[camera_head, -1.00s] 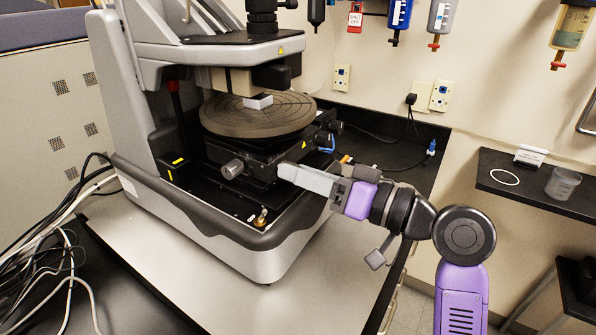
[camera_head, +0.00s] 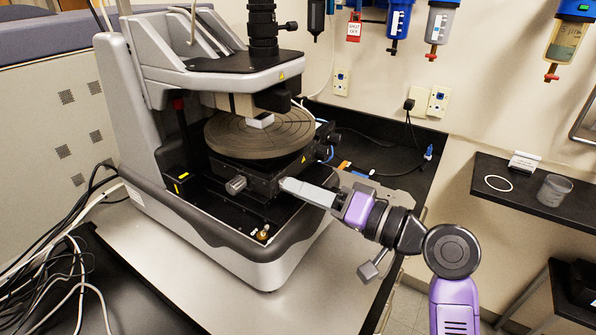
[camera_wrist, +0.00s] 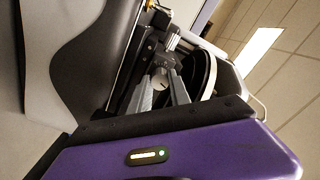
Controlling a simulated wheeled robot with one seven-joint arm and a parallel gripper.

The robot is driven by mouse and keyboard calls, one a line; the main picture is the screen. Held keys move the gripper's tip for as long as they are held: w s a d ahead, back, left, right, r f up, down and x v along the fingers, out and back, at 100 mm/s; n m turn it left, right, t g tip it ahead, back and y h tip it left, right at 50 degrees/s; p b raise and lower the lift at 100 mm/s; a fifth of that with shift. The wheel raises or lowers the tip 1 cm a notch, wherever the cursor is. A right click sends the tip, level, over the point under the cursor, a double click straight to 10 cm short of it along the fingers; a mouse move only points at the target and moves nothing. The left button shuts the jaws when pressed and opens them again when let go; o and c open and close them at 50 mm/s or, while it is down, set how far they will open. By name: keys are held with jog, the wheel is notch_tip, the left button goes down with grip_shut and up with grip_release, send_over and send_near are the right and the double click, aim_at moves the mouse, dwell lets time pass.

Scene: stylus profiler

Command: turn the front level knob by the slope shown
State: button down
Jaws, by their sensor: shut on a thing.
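The profiler's dark round stage (camera_head: 225,140) stands on a black block under the grey measuring head. My gripper (camera_head: 284,184) reaches in from the right to the front of that block. In the wrist view its two grey fingers (camera_wrist: 160,90) sit on either side of a round grey knob (camera_wrist: 160,81), which I take for the front level knob. A short dark line marks the knob's face. The fingers are shut on it. No slope reading is legible.
A small white block (camera_head: 261,121) lies on the stage under the head. A brass fitting (camera_head: 262,233) stands on the base near the front corner. Loose cables (camera_head: 60,265) lie at left. A shelf (camera_head: 545,200) with a cup is at right. The bench front is clear.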

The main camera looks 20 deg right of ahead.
jog(key=shift+r+m+p, duration=0.15)
jog(key=shift+m+p, duration=0.55)
jog(key=shift+m, duration=0.1)
jog(key=shift+f, duration=0.2)
jog(key=shift+r+m, duration=0.15)
jog(key=shift+m, duration=0.15)
jog(key=shift+r+m+p, duration=0.15)
jog(key=shift+m+p, duration=0.25)
jog(key=shift+p, duration=0.4)
jog(key=m+p, duration=0.2)
jog(key=shift+p, duration=0.4)
jog(key=shift+f+m+b, duration=0.3)
jog(key=shift+m, duration=1.2)
jog(key=c, duration=1.2)
grip_release()
